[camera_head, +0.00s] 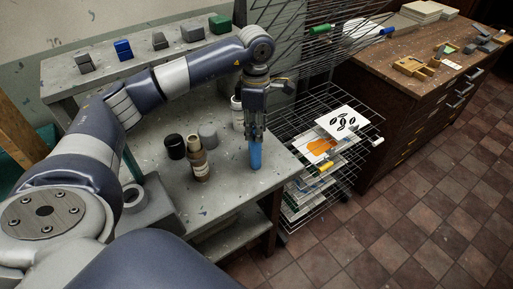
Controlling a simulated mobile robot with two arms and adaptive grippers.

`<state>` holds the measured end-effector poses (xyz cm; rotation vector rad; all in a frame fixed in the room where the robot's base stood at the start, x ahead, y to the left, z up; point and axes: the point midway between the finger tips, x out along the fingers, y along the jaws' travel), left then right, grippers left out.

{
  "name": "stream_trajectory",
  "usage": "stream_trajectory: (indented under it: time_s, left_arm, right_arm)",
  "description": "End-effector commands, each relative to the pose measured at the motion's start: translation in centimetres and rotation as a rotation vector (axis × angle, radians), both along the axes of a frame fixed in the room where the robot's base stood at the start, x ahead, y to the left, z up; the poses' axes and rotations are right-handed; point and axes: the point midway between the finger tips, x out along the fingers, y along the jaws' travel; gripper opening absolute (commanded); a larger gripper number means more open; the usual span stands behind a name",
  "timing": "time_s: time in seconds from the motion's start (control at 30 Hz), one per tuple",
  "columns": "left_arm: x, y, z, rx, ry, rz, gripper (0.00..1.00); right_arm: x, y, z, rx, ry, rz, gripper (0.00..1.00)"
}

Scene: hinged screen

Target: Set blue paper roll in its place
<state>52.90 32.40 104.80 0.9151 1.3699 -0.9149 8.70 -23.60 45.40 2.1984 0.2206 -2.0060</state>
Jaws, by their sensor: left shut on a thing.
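The blue paper roll (256,157) is a slim blue cylinder, held upright near the right edge of the grey workbench (228,184). My left gripper (256,138) points down and is shut around the roll's upper part. I cannot tell whether the roll's lower end touches the bench top. My right gripper is not in view.
A brown bottle (200,168), a black-capped jar (175,147) and a grey jar (208,136) stand left of the roll. A raised shelf behind holds small blocks, one blue (123,49). A wire rack (318,176) with prints stands right of the bench.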

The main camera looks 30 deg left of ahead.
Motion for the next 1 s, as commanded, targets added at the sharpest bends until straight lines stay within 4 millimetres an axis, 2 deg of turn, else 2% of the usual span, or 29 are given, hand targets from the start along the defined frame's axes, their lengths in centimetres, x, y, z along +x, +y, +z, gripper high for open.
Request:
stream_trajectory:
  time_s: [0.17, 0.53, 0.87, 1.0]
  left_arm:
    - [0.0, 0.0, 1.1, -0.001, -0.001, 0.0, 0.04]
    - [0.0, 0.0, 5.4, 0.0, -0.002, 0.0, 0.04]
    - [0.0, 0.0, 5.5, 0.0, 0.0, -0.002, 0.04]
    - [-0.5, -0.9, 5.1, 0.002, -0.001, -0.089, 0.04]
  right_arm:
    - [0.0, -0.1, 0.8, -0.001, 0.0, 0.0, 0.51]
    - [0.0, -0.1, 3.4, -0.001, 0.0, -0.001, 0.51]
    - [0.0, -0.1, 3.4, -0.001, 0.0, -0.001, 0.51]
    - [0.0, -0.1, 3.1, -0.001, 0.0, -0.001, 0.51]
